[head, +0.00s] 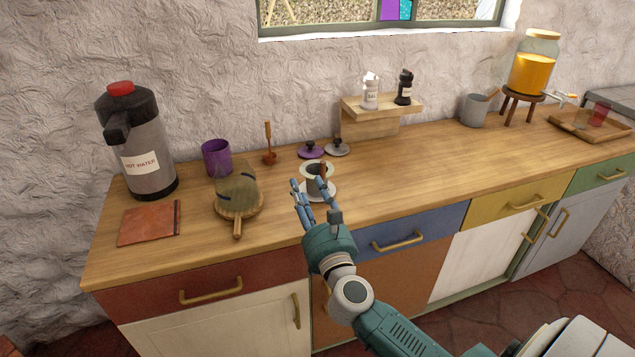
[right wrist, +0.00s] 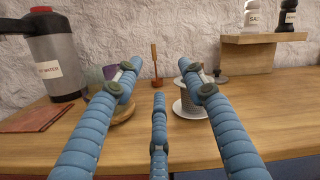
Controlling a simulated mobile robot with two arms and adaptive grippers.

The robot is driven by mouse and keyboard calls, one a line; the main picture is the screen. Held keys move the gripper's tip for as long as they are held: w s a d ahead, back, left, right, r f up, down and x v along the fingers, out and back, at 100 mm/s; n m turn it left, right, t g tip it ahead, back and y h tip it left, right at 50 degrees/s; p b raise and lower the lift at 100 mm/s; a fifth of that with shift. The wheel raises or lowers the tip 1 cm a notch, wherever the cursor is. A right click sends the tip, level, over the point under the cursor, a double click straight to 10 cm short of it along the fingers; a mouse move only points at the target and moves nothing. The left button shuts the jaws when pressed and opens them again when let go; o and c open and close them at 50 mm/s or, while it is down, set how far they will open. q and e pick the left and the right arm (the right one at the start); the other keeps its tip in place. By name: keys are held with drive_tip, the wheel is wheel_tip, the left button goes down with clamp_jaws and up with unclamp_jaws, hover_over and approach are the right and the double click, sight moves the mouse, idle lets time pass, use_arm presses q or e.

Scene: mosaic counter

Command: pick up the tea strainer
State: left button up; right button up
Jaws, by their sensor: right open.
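The tea strainer (head: 317,179) looks like a grey perforated cup with a pale wide rim and a brown handle or tab. It stands upright on a white saucer (head: 330,193) on the wooden counter. It also shows in the right wrist view (right wrist: 185,92), partly hidden behind a finger. My right gripper (head: 311,190) is open and empty at the counter's front side, its fingers pointing toward the strainer. In the right wrist view, the blue fingers (right wrist: 160,83) are spread, with the strainer behind the right-hand one. I cannot tell whether they touch. My left gripper is not in view.
Left of the strainer are a glass vessel on a round wooden board (head: 237,213), a purple cup (head: 217,158) and a hot water dispenser (head: 146,150).

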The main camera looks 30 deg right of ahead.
sight(321, 169)
drive_tip(key=w+d+m+g, duration=0.1)
drive_tip(key=w+d+m, duration=0.1)
drive_tip(key=w+d, duration=0.1)
drive_tip(key=w+d+f+m+g+h, duration=0.1)
drive_tip(key=w+d+m, duration=0.1)
drive_tip(key=w+d, duration=0.1)
drive_tip(key=w+d+f+m+h+p, duration=0.1)
drive_tip(key=w+d+m, duration=0.1)
drive_tip(key=w+d, duration=0.2)
drive_tip(key=shift+m+g, duration=0.4)
drive_tip(key=shift+s, duration=0.15)
drive_tip(key=shift+c, duration=1.2)
clamp_jaws()
